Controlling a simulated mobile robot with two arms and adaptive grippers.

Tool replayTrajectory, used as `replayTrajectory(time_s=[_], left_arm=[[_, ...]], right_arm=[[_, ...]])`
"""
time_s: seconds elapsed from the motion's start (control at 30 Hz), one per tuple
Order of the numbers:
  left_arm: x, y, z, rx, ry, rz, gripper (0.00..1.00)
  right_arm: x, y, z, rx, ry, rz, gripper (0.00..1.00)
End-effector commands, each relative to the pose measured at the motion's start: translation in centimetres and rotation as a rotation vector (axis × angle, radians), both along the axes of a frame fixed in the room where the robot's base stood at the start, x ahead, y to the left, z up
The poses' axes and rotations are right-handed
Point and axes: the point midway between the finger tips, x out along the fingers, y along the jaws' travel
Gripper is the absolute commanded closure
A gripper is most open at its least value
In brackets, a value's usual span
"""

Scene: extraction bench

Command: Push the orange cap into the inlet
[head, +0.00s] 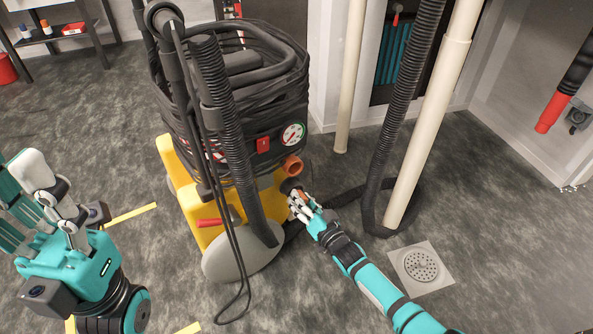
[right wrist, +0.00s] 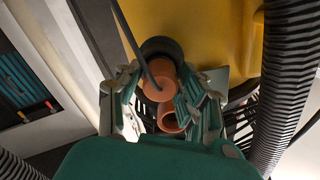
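The orange cap (right wrist: 157,76) is between the fingers of my right gripper (right wrist: 160,92), which looks shut on it. In the head view a bit of orange shows among the fingers of my right gripper (head: 301,203). The dark round inlet (right wrist: 161,47) sits on the yellow machine body, directly beyond the cap in the wrist view. The cap overlaps its rim there; I cannot tell how deep it sits. The inlet (head: 290,186) is partly hidden by the gripper in the head view. My left gripper (head: 48,185) is raised at the left, away from the machine.
A ribbed black hose (head: 232,135) and thin cables hang over the machine's front. Another ribbed hose (head: 393,125) and a cream pipe (head: 430,120) stand to the right. A floor drain (head: 421,266) lies near my right arm.

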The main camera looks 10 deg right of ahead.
Motion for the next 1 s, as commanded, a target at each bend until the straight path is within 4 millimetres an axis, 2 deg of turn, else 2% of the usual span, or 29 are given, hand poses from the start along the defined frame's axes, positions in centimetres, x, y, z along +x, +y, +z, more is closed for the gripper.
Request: replayTrajectory(time_s=[0.03, 0.13, 0.47, 0.57, 0.8, 1.0], left_arm=[[-0.1, 0.0, 0.1, -0.001, -0.003, 0.0, 0.6], [-0.1, 0.0, 0.1, -0.001, -0.003, 0.0, 0.6], [-0.1, 0.1, -0.1, -0.003, 0.003, 0.0, 0.6], [-0.1, 0.1, -0.1, -0.003, 0.003, 0.0, 0.6], [0.0, 0.1, -0.1, -0.002, 0.003, 0.0, 0.6], [0.0, 0.0, -0.1, -0.001, 0.003, 0.0, 0.6]], right_arm=[[0.0, 0.0, 0.0, 0.0, 0.0, 0.0, 0.54], [0.0, 0.0, 0.0, 0.0, 0.0, 0.0, 0.42], [-0.5, -0.2, -0.1, 0.001, 0.002, 0.0, 0.42], [-1.7, -0.5, -0.2, 0.0, 0.002, -0.001, 0.42], [-6.5, -2.1, -0.1, -0.001, 0.002, 0.0, 0.42], [-9.9, -3.2, -0.1, 0.0, 0.002, 0.0, 0.42]])
